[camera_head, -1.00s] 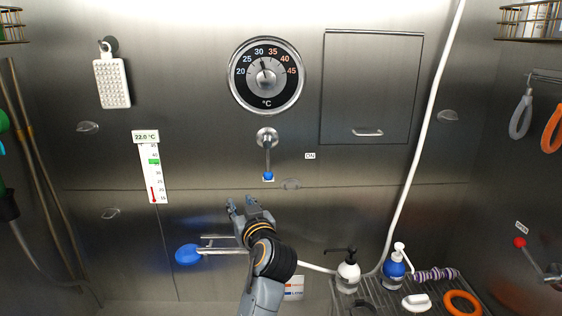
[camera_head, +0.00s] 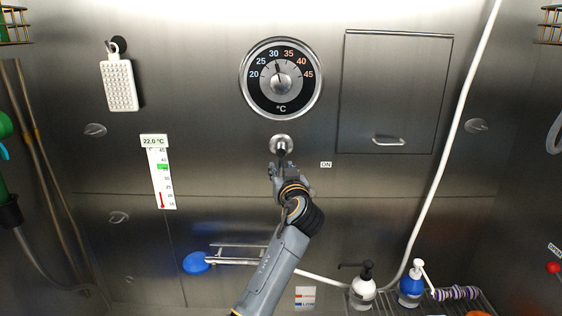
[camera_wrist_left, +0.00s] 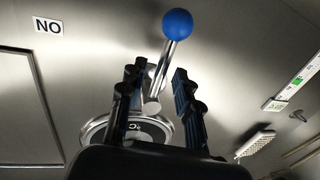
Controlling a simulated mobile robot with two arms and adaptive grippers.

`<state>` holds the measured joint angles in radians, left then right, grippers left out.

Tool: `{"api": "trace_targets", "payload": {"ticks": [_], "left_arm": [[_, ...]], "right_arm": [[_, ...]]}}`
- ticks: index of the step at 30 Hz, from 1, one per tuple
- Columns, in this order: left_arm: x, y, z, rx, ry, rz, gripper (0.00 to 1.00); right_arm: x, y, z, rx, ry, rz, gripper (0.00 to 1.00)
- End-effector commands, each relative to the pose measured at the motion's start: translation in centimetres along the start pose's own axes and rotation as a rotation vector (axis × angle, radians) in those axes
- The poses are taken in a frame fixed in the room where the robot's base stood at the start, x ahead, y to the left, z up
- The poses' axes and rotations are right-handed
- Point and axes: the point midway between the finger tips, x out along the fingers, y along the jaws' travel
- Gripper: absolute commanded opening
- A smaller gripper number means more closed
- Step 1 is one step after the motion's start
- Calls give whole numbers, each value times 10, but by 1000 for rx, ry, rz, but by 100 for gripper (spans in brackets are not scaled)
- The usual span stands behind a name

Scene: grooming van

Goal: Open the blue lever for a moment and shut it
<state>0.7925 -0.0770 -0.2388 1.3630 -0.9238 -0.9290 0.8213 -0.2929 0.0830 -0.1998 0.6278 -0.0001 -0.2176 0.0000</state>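The blue lever is a metal rod with a blue ball (camera_wrist_left: 177,24) at its end, on a round wall mount (camera_head: 281,144) below the temperature dial. My left gripper (camera_head: 283,170) is in front of the lever in the head view and hides most of the rod and the ball. In the left wrist view the left gripper (camera_wrist_left: 157,90) is open, with the rod (camera_wrist_left: 164,65) between its fingers and the ball beyond the fingertips. I see a gap beside the rod; contact cannot be told. My right gripper is not in view.
A thermometer strip (camera_head: 160,178) hangs at left. A white pump bottle (camera_head: 363,285) and a blue one (camera_head: 411,284) stand at lower right, beside a white hose (camera_head: 447,140).

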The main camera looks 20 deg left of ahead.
Motion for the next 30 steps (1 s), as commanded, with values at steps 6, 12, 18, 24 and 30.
{"api": "trace_targets", "payload": {"ticks": [6,12,18,24,30], "left_arm": [[18,0,-1,1,1,0,33],[21,0,0,-1,0,0,33],[21,0,0,-1,1,0,21],[20,0,0,-1,0,0,0],[20,0,1,-1,0,0,0]], "right_arm": [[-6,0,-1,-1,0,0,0],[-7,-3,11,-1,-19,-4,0],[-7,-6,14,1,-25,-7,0],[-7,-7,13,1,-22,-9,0],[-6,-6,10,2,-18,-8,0]]}}
